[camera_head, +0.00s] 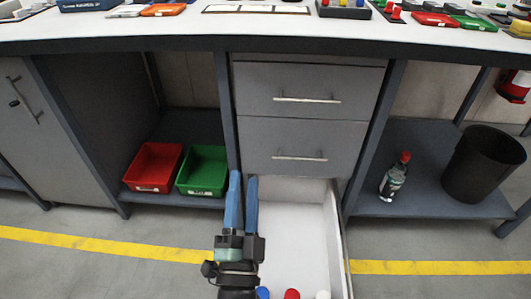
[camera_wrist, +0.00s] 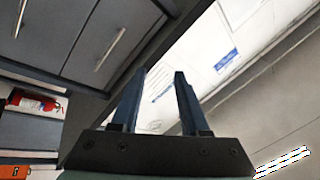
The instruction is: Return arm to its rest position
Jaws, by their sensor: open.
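My gripper (camera_head: 241,204) is in front of the workbench, at the left side of an open bottom drawer (camera_head: 335,250). Its two blue fingers point toward the bench and are apart, with nothing between them. In the wrist view my gripper (camera_wrist: 161,100) also shows open and empty, with drawer fronts at the upper left. My wrist and arm come in from the bottom of the head view and cover part of the drawer's left side.
Several small items, one with a blue cap (camera_head: 262,293) and one red (camera_head: 292,294), sit in the drawer. A red bin (camera_head: 153,167) and green bin (camera_head: 203,170) stand on the left shelf. A bottle (camera_head: 394,178) and black bucket (camera_head: 482,165) stand right. The benchtop holds many parts.

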